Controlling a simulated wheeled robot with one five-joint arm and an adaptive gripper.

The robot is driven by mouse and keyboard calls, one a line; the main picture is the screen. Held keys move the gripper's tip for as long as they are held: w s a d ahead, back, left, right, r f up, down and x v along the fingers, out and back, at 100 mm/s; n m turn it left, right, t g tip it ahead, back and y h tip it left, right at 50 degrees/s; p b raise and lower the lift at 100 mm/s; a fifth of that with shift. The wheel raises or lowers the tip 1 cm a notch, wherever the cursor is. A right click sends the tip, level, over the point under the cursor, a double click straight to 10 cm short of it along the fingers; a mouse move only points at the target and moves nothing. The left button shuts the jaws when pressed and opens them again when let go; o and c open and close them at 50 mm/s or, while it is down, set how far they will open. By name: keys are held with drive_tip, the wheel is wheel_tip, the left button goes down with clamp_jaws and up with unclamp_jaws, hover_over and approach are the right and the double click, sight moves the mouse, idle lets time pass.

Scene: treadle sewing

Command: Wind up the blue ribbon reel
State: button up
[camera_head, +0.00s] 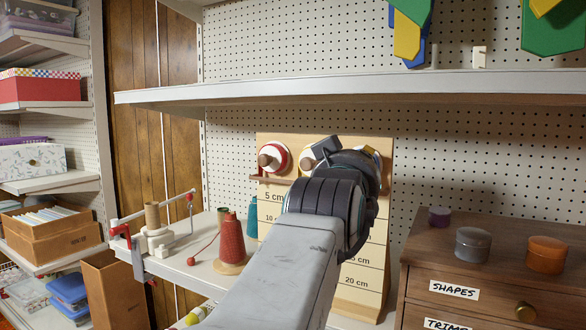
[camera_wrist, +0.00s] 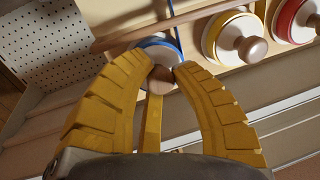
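The blue ribbon reel (camera_wrist: 158,44) shows in the wrist view on the pale wooden board, with a blue rim, a white face and a wooden knob (camera_wrist: 159,80). Gaps seem to show between knob and fingers; contact is unclear. A strip of blue ribbon (camera_wrist: 173,14) runs from the reel to the picture's top edge.
A yellow reel (camera_wrist: 234,36) and a red reel (camera_wrist: 297,18) sit beside the blue one. The board (camera_head: 268,212) carries centimetre marks. A red thread cone (camera_head: 231,242) and a winder (camera_head: 155,232) stand left. A drawer cabinet (camera_head: 420,258) stands right. A shelf (camera_head: 340,86) runs above.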

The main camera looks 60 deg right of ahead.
clamp_jaws()
drive_tip(key=shift+f+n+b, duration=0.1)
drive_tip(key=shift+n+b, duration=0.35)
drive_tip(key=shift+n, duration=0.65)
drive_tip(key=shift+n+b, duration=0.3)
drive_tip(key=shift+n, duration=0.1)
drive_tip(key=shift+y, duration=0.3)
drive_tip(key=o, duration=0.6)
unclamp_jaws()
drive_tip(key=shift+a, duration=0.1)
drive_tip(key=a, duration=0.4)
drive_tip(key=s+a, duration=0.1)
drive_tip(key=a, duration=0.2)
drive_tip(key=s+a, duration=0.1)
drive_tip(key=a, duration=0.3)
drive_tip(key=shift+a+r, duration=0.3)
drive_tip(key=shift+r, duration=0.05)
